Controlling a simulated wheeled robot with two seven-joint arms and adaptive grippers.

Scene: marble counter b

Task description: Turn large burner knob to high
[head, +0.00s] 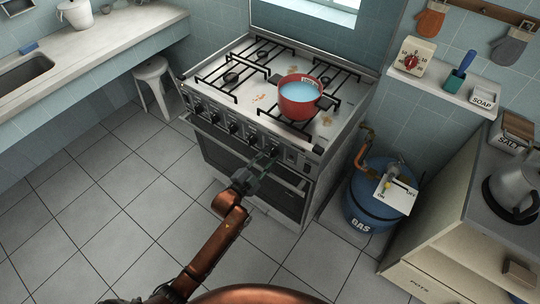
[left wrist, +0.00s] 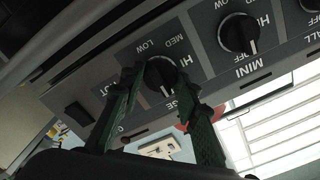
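The stove (head: 225,125) stands in the middle of the head view, with a row of black knobs along its front panel. My left gripper (head: 268,160) is at the right part of this row. In the left wrist view, a black knob (left wrist: 160,72) with MED and LOW marks sits between the tips of my left gripper (left wrist: 160,88). Its name label is partly hidden and ends in "GE". The fingers are spread on either side of the knob; firm contact cannot be told. My right gripper is out of view.
The MINI knob (left wrist: 238,35) is close beside it. A red pot (head: 300,100) with blue liquid stands on the hob. A blue gas cylinder (head: 370,205) stands right of the stove, and a white stool (head: 152,72) stands left. The floor in front is clear.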

